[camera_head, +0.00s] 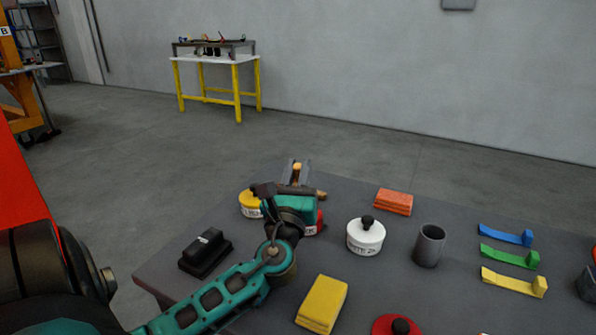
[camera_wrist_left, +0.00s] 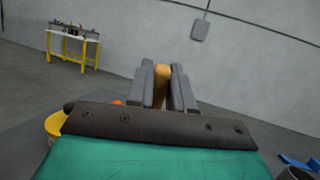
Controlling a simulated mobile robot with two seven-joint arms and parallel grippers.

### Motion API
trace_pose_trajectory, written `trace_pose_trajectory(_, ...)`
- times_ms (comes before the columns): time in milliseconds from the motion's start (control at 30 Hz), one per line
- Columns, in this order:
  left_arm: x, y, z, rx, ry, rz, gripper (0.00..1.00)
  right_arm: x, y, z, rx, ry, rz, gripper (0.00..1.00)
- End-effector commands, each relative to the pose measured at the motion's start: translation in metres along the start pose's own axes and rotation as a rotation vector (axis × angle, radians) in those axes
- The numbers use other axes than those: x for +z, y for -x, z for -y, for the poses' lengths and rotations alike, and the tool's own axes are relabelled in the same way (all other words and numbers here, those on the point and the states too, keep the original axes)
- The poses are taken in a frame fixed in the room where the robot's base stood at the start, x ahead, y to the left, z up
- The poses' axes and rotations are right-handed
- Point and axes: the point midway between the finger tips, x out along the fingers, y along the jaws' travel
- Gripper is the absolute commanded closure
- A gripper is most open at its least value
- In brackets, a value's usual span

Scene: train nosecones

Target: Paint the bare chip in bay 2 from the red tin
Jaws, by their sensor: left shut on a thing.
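My left gripper (camera_head: 297,172) is shut on a tan wooden handle (camera_wrist_left: 161,86), probably a brush, held above the far edge of the table. Its working end cannot be made out. A red tin (camera_head: 319,224) stands just behind my left wrist, mostly hidden by it. A red lid (camera_head: 400,327) with a black knob lies at the table's front, cut by the picture's bottom edge. The bare chip and bay 2 cannot be made out. My right gripper is not in view.
A large red surface (camera_head: 20,180) stands at left.

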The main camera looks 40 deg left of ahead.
Motion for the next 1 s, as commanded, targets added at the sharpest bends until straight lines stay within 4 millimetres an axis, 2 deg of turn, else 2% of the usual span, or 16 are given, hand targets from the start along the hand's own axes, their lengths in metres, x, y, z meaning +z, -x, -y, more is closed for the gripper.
trace_pose_trajectory(367, -0.003, 0.001, 0.000, 0.000, 0.000, -0.010, 1.00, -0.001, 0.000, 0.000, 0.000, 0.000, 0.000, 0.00)
trace_pose_trajectory(700, 0.024, -0.009, 0.002, 0.000, 0.000, -0.006, 1.00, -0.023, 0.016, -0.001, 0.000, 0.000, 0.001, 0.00)
trace_pose_trajectory(1000, 0.046, -0.016, 0.004, 0.000, 0.000, -0.002, 1.00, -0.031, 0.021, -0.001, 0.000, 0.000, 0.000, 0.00)
